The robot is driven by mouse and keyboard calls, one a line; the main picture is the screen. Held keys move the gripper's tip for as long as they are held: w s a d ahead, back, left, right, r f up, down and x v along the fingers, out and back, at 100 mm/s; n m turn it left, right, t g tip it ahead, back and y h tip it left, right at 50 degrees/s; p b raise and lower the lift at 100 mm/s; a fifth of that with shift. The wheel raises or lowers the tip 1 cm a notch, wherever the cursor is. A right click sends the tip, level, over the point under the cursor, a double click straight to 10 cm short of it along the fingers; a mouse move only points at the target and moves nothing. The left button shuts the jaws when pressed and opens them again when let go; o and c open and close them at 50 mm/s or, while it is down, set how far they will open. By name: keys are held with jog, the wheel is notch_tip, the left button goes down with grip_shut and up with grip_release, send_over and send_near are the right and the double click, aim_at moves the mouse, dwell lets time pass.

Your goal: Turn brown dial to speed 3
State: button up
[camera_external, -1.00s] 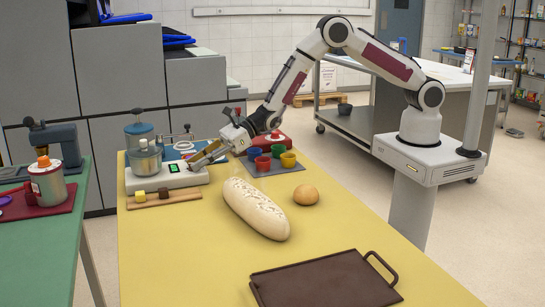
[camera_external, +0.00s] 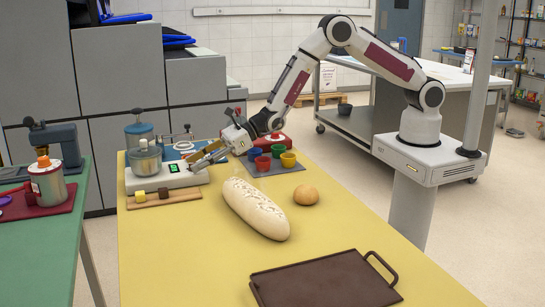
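A white mixer-like machine (camera_external: 140,184) with a metal bowl (camera_external: 145,163) and a small green display (camera_external: 173,168) stands at the far left of the yellow table. My gripper (camera_external: 197,164) points down and left at the right end of this machine, just right of the display. Its fingertips look close to or touching the machine's top; I cannot tell which. The brown dial cannot be made out clearly; my fingers cover that end of the machine. The finger gap is too small to judge.
A wooden strip (camera_external: 168,199) with a yellow and a brown block lies in front of the machine. Several colored cups (camera_external: 277,150) stand on a grey mat to the right. A long loaf (camera_external: 255,208), a bun (camera_external: 306,195) and a brown tray (camera_external: 325,283) lie nearer.

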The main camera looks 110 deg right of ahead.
jog(key=shift+s, duration=0.15)
jog(key=v, duration=1.1)
jog(key=shift+s+r, duration=0.2)
jog(key=shift+s, duration=0.1)
dwell(0.4)
dwell(0.5)
